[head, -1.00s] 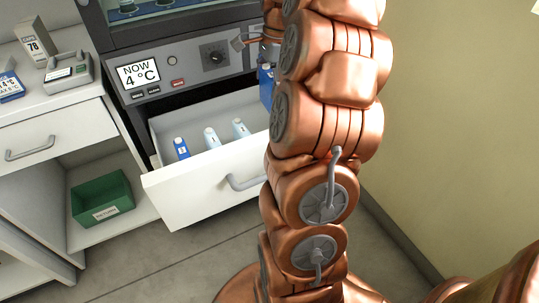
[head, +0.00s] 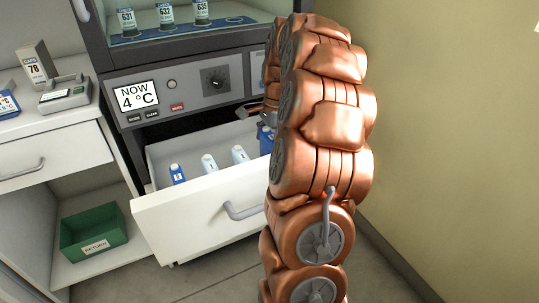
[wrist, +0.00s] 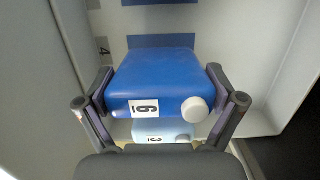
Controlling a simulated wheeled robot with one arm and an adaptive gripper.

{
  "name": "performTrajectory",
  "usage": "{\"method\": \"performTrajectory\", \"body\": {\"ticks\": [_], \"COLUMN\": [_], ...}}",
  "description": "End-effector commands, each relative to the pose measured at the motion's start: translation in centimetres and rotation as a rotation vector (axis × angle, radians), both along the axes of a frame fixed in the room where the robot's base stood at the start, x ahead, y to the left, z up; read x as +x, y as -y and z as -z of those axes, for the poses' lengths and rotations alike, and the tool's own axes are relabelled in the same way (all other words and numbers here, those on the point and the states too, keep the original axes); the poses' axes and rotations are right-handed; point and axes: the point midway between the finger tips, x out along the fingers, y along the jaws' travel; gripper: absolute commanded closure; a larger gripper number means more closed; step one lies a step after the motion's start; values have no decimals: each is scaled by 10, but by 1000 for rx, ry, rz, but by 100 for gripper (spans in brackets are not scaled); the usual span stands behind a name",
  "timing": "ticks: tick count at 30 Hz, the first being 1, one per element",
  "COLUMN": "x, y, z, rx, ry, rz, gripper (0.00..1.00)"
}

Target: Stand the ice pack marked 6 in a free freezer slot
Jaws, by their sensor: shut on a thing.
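A dark blue ice pack (wrist: 152,80) with a white cap sits between the two fingers of my gripper (wrist: 160,95) in the wrist view. Its label shows a figure that reads as 6 turned over. In the head view my gripper (head: 262,110) is partly hidden behind my arm, and the held pack (head: 266,141) shows at the right end of the open freezer drawer (head: 185,217). I cannot tell whether the pack touches the drawer floor. A dark blue pack (head: 177,174) and two pale packs (head: 209,164) (head: 240,154) stand in the drawer.
In the wrist view a pale pack (wrist: 162,131) is close beside the held one, and dark blue patches (wrist: 160,41) mark the drawer floor. A green return bin (head: 93,232) sits on the low shelf at left. A yellowish wall (head: 450,130) closes the right side.

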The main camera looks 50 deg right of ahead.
Motion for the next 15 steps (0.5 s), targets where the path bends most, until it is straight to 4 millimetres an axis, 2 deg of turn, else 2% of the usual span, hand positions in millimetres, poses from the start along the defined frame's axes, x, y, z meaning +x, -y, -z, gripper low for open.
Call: {"method": "performTrajectory", "body": {"ticks": [7, 15], "x": [0, 1], "y": [0, 1], "z": [30, 32], "rx": [1, -2], "ry": [1, 2], "rz": [1, 1], "gripper": [63, 63]}}
